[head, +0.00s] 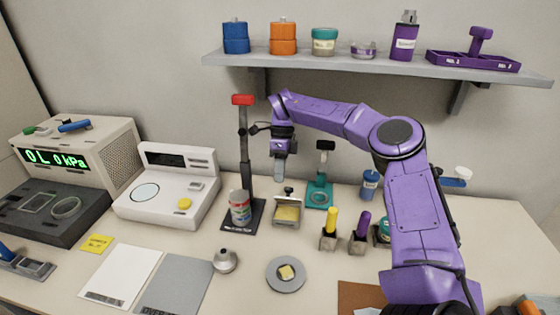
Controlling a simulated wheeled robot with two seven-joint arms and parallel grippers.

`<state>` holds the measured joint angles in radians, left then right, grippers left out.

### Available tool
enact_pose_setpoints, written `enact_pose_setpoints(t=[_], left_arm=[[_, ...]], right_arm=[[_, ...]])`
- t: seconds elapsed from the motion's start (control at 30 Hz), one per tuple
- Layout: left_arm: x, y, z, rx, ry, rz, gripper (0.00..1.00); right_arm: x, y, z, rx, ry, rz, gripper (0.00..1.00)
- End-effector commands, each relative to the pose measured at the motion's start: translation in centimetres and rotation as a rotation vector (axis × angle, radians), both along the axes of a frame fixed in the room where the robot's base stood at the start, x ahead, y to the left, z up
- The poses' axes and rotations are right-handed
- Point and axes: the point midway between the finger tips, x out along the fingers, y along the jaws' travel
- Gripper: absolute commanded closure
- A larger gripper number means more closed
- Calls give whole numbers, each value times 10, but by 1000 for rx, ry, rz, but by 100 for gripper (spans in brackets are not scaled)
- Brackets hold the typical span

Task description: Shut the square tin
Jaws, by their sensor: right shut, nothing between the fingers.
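The square tin (286,222) stands on the table near the middle of the head view. It looks like a small light grey box with yellow inside, and its top appears open. A dark knob (288,190) shows at its back edge; I cannot tell how it joins the tin. My right gripper (279,177) comes in from the right on the purple arm and hangs pointing down, above and behind the tin, apart from it. Its fingers are shut and empty. My left gripper is not in view.
Left of the tin, a tall black stand (245,150) with a red top holds a can (240,208). A teal stand (319,192) is behind right. Yellow-handled (331,220) and purple-handled (362,226) tools stand to the right. A round grey dish (286,284) lies in front. A shelf (380,66) hangs above.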

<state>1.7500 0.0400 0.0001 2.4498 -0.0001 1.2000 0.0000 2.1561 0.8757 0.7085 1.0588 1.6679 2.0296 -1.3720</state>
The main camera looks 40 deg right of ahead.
Motion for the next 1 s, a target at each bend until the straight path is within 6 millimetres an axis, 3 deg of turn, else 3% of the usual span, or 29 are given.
enact_pose_setpoints(t=[0.1,0.27,0.37,0.47,0.67,1.0], left_arm=[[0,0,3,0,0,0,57],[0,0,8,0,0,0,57],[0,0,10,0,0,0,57],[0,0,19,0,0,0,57],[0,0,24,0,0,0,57],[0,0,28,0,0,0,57]], right_arm=[[8,-5,30,-4,-2,3,100],[15,-11,56,-3,1,5,100],[16,-12,60,-1,6,7,100],[16,-16,43,-54,80,-5,100],[14,-26,33,-240,318,-708,100],[18,-27,44,-523,640,-1860,100]])
